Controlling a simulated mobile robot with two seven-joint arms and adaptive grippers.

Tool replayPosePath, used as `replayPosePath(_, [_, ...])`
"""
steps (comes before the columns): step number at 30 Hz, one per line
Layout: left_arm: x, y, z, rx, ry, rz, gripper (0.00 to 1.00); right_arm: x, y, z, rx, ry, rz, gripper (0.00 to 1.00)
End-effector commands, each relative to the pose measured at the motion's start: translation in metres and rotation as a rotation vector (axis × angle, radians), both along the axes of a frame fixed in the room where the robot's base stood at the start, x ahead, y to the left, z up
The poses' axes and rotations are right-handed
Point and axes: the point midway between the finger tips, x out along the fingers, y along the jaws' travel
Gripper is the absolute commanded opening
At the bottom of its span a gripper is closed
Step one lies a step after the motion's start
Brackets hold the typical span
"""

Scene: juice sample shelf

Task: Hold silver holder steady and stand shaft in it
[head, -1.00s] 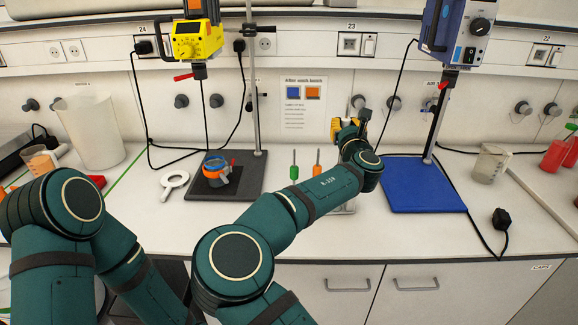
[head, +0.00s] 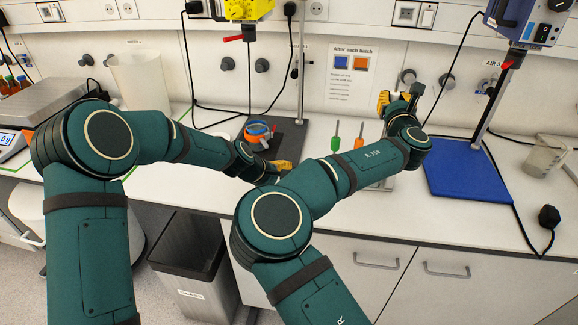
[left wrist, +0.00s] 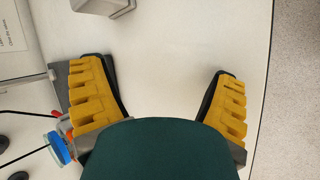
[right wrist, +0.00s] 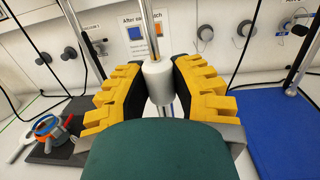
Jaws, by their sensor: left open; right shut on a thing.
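My right gripper (right wrist: 158,82) is shut on the white collar of the shaft (right wrist: 157,76), whose thin metal rod runs up from the collar, held upright above the bench. In the head view my right gripper (head: 398,98) is at the back, left of the blue base; the shaft cannot be made out there. My left gripper (head: 282,165) is low over the bench near its front edge. The left wrist view shows it open and empty (left wrist: 160,75). A grey, silvery block (left wrist: 103,5), perhaps the holder, shows partly at that view's top. In the head view a silvery part (head: 382,184) shows under my right forearm.
Green (head: 335,143) and orange (head: 359,143) handled tools stand between my arms. A dark stand base (head: 290,136) with a blue-and-orange round item (head: 258,132) is left; a blue base (head: 465,168) and a beaker (head: 543,156) are right. Bare bench lies between my left fingers.

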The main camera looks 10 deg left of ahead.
Motion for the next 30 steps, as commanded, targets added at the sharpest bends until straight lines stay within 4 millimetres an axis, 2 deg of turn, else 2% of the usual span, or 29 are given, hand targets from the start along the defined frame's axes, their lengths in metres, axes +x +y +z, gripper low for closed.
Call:
replayPosePath(1, [0.012, -0.001, -0.004, -0.047, 0.047, 0.024, 0.87, 0.0, 0.0, 0.0, 0.0, -0.001, 0.0, 0.0])
replayPosePath(6, [0.041, -0.007, -0.01, -0.215, 0.21, 0.088, 0.87, 0.0, 0.0, 0.0, 0.0, -0.001, 0.0, 0.0])
replayPosePath(15, [0.076, -0.016, -0.01, -0.503, 0.486, 0.13, 0.87, 0.0, 0.0, 0.0, 0.0, -0.001, 0.0, 0.0])
replayPosePath(21, [0.084, -0.019, -0.005, -0.651, 0.637, 0.106, 0.87, 0.0, 0.0, 0.0, 0.0, -0.001, 0.0, 0.0])
replayPosePath(30, [0.083, -0.019, 0.001, -0.738, 0.735, 0.068, 0.87, 0.0, 0.0, 0.0, 0.0, -0.001, 0.0, 0.0])
